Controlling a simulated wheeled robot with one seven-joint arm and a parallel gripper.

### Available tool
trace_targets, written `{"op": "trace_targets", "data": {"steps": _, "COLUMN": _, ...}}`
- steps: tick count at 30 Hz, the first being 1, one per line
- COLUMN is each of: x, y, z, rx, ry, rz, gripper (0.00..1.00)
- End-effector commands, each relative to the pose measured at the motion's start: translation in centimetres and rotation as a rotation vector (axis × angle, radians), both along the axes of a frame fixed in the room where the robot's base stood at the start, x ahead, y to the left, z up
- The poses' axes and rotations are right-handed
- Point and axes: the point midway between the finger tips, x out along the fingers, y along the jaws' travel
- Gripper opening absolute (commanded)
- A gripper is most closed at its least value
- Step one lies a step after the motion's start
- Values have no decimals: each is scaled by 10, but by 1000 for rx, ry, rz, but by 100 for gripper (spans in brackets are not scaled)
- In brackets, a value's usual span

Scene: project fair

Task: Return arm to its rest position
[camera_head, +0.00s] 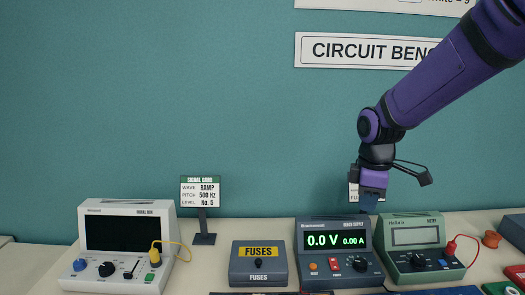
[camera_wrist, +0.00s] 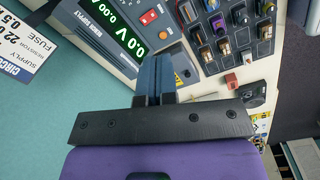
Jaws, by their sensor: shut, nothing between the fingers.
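My gripper (camera_head: 371,200) hangs from the purple arm at the right of the head view, above and behind the dark bench supply (camera_head: 334,279). The supply's green display reads 0.0 V and 0.00 A. In the wrist view my gripper (camera_wrist: 155,62) shows as blue fingers held together, with nothing seen between them. The bench supply (camera_wrist: 118,35) also shows in the wrist view, just beyond the fingertips. Contact between fingers and supply cannot be told.
A signal box (camera_head: 127,255) with a yellow lead stands at the left, a signal card (camera_head: 200,192) behind. A fuses box (camera_head: 259,264) is beside the supply. A green meter (camera_head: 413,262) with a red lead is at right. The teal wall (camera_head: 170,90) is clear at upper left.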

Motion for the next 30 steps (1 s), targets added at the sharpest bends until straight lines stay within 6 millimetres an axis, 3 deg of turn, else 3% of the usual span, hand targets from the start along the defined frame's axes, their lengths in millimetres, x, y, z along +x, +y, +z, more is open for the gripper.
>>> {"op": "trace_targets", "data": {"steps": 6, "x": -43, "y": -17, "z": 49, "rx": 12, "ry": -107, "rz": -256, "gripper": 0}}
{"op": "trace_targets", "data": {"steps": 15, "x": -108, "y": -37, "z": 95, "rx": 81, "ry": -239, "rz": -609, "gripper": 0}}
{"op": "trace_targets", "data": {"steps": 24, "x": -175, "y": -52, "z": 119, "rx": 201, "ry": -347, "rz": -945, "gripper": 0}}
{"op": "trace_targets", "data": {"steps": 30, "x": -205, "y": -58, "z": 123, "rx": 277, "ry": -387, "rz": -1104, "gripper": 0}}
